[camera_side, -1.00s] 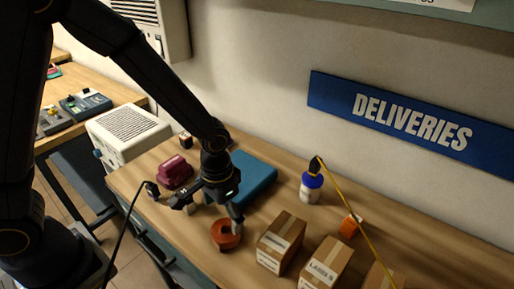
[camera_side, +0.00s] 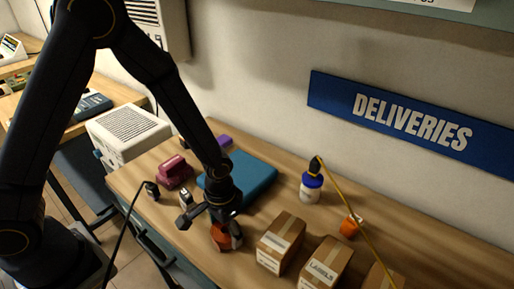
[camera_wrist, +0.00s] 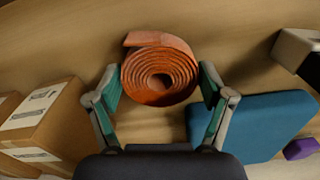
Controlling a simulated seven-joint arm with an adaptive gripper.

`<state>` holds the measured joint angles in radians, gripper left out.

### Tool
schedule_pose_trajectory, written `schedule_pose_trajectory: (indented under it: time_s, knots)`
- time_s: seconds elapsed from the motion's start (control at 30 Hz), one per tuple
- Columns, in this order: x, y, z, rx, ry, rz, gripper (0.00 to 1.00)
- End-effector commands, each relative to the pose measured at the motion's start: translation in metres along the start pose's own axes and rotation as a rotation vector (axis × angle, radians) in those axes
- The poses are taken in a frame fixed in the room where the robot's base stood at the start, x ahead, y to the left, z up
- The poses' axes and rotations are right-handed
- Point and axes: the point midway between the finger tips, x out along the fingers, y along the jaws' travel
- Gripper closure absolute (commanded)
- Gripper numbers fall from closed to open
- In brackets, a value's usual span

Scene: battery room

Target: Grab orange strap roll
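The orange strap roll (camera_side: 221,237) lies on the wooden table, partly hidden by my gripper in the side view. In the wrist view the roll (camera_wrist: 160,75) shows its spiral coils and loose outer end at the top middle. My gripper (camera_wrist: 160,82) is open, with one green-padded fingertip on each side of the roll. The fingertips look very close to its sides; I cannot tell whether they touch. In the side view my gripper (camera_side: 212,229) is over the roll with its fingers spread.
Cardboard boxes (camera_side: 281,240) stand to the right of the roll. A teal flat case (camera_side: 255,178) lies behind it. A maroon object (camera_side: 174,172) is at the left. A blue-capped white bottle (camera_side: 311,190) and an orange item (camera_side: 350,226) stand farther right.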

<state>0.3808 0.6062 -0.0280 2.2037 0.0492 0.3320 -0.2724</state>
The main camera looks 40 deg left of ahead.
Motion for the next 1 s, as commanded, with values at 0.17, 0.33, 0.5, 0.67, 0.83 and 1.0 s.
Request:
schedule_pose_trajectory:
  time_s: [0.17,0.33,0.5,0.67,0.83,1.0]
  knots:
    - [0.000,0.000,0.000,0.000,0.000,0.000,0.43]
    - [0.000,0.000,0.000,0.000,0.000,0.000,0.60]
    - [0.000,0.000,0.000,0.000,0.000,0.000,0.65]
    - [-0.005,0.000,-0.001,0.000,0.002,0.001,0.65]
    - [-0.035,0.000,-0.002,-0.002,0.007,0.002,0.65]
    - [-0.071,0.000,-0.001,-0.002,0.006,0.002,0.65]
